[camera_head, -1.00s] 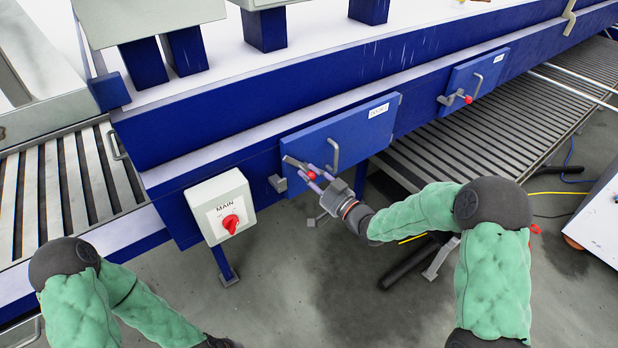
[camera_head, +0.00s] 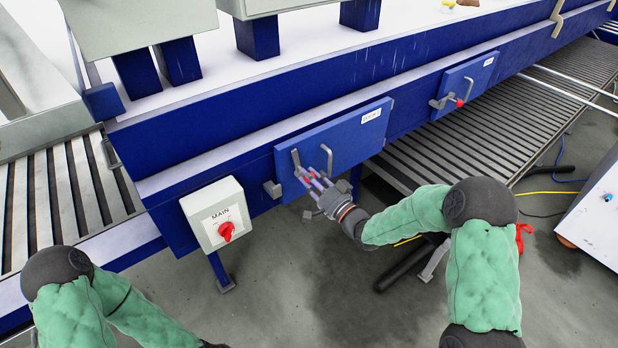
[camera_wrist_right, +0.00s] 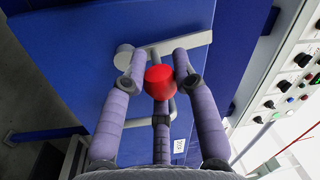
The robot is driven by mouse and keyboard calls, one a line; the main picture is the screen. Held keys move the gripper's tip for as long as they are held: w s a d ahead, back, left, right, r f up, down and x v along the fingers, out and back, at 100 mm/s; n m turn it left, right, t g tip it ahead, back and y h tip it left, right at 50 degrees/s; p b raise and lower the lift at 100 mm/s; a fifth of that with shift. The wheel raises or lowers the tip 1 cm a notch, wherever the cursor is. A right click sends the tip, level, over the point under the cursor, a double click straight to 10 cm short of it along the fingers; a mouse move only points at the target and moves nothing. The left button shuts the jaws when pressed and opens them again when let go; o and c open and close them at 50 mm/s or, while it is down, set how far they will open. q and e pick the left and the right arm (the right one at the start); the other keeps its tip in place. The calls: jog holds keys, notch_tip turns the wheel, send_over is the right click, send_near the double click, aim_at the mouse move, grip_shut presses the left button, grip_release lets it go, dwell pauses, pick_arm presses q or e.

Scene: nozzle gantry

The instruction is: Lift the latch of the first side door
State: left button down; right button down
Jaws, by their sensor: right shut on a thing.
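The first side door (camera_head: 350,140) is a blue panel on the machine's flank, closed against it. Its grey latch lever (camera_head: 296,160) stands nearly upright near the panel's left end, swung clear of the grey catch block (camera_head: 272,189). My right gripper (camera_head: 309,181) is at the lever's lower end, shut on its red knob. In the right wrist view the red knob (camera_wrist_right: 159,82) sits between the purple fingers, with the grey lever (camera_wrist_right: 180,46) behind it. The door's bar handle (camera_head: 328,160) is just right of the lever, partly behind the fingers. My left gripper is out of frame.
A white MAIN switch box (camera_head: 218,215) with a red knob hangs left of the door. A second blue side door (camera_head: 468,85) with its own latch is further right. A slatted conveyor (camera_head: 500,125) runs behind my right arm.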

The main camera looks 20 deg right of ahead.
jog(key=shift+w+d+r, duration=0.1)
jog(key=shift+d+r, duration=0.05)
jog(key=shift+r, duration=0.05)
jog(key=c, duration=1)
grip_release()
jog(key=shift+o, duration=0.2)
jog(key=shift+f, duration=0.1)
jog(key=shift+s+d+f, duration=0.1)
jog(key=shift+s, duration=0.2)
jog(key=v, duration=1.1)
jog(key=shift+s, duration=0.2)
jog(key=shift+d, duration=0.1)
